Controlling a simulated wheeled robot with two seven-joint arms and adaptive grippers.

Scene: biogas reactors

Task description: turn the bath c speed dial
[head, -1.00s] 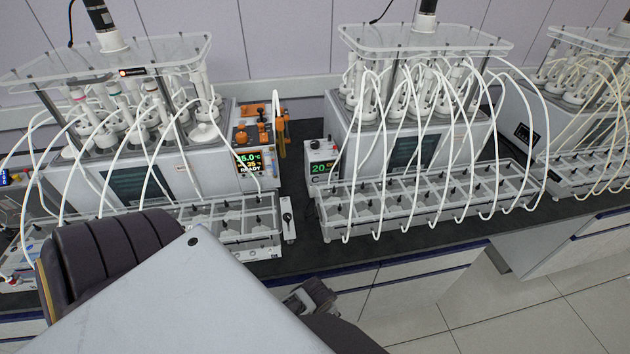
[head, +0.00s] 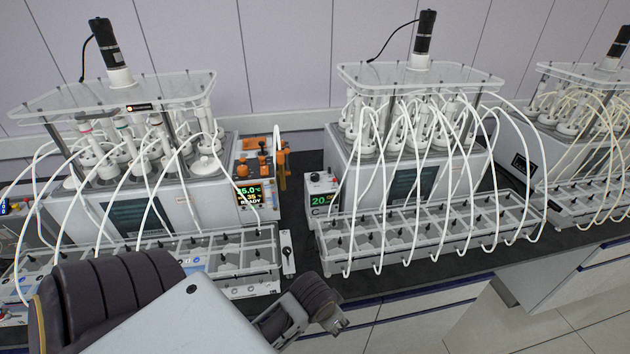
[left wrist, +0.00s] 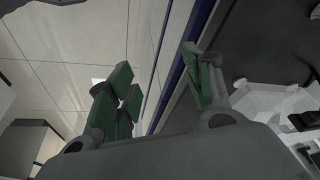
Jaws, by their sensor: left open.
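The bath C control box (head: 322,196) stands on the bench at the left front corner of the middle bath. It has a green "20" display, the letter C below it, and a small dark dial (head: 314,177) on its upper face. My left gripper (head: 334,322) is in front of the bench edge, below and apart from the box. In the left wrist view the two green-padded fingers (left wrist: 158,88) are apart with nothing between them. The dial cannot be made out there. My right gripper is not in view.
A grey tube rack (head: 335,245) with looping white tubes stands right of and before the box. Another bath's rack (head: 235,256) and a "READY" display (head: 250,194) are on the left. Dark bench (head: 300,262) shows in the gap between.

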